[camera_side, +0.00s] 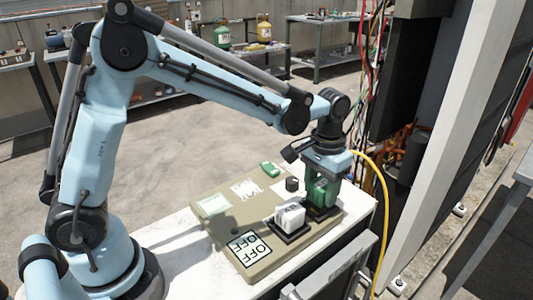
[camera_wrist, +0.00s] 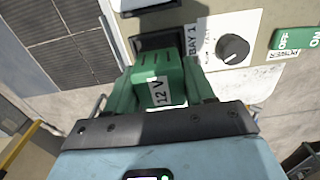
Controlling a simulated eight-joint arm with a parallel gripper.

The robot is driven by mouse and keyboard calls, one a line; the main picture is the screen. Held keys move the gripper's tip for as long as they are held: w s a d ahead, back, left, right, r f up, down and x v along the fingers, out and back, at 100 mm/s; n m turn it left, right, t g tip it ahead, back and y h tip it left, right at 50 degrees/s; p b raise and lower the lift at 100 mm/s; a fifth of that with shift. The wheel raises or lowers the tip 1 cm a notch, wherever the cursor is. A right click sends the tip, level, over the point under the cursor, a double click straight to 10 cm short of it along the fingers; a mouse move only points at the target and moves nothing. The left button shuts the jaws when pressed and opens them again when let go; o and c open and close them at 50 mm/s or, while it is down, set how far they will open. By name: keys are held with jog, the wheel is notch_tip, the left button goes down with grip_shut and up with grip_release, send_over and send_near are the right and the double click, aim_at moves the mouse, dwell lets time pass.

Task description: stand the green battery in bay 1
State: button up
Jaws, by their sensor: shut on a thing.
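My gripper (camera_wrist: 160,95) is shut on the green battery (camera_wrist: 158,66), which carries a white 12 V label. In the side view my gripper (camera_side: 322,188) points down over the right part of the panel, and its jaws largely hide the battery. Bay 1 (camera_wrist: 158,42) is a black-rimmed socket with a BAY 1 label beside it. It shows just beyond the battery in the wrist view. In the side view its dark rim (camera_side: 318,213) lies below the jaws. I cannot tell whether the battery's lower end is inside the rim or just above it.
A white battery (camera_side: 290,216) stands in a neighbouring black socket, close to my jaws. The beige panel (camera_side: 222,232) also carries a black knob (camera_side: 292,184), a green switch (camera_side: 269,169) and OFF labels. A yellow cable (camera_side: 384,200) hangs right of my gripper, near the dark cabinet.

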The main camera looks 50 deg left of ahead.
jog(key=shift+f, duration=0.8)
dwell(0.4)
jog(key=o, duration=1.3)
notch_tip(320, 180, up, 12)
jog(key=shift+s+a+r, duration=0.2)
jog(key=shift+s+a, duration=0.15)
jog(key=s+a+f+t, duration=0.4)
jog(key=s+a+t, duration=0.3)
jog(key=s, duration=0.5)
jog(key=shift+s+a, duration=0.4)
jog(key=shift+a, duration=0.15)
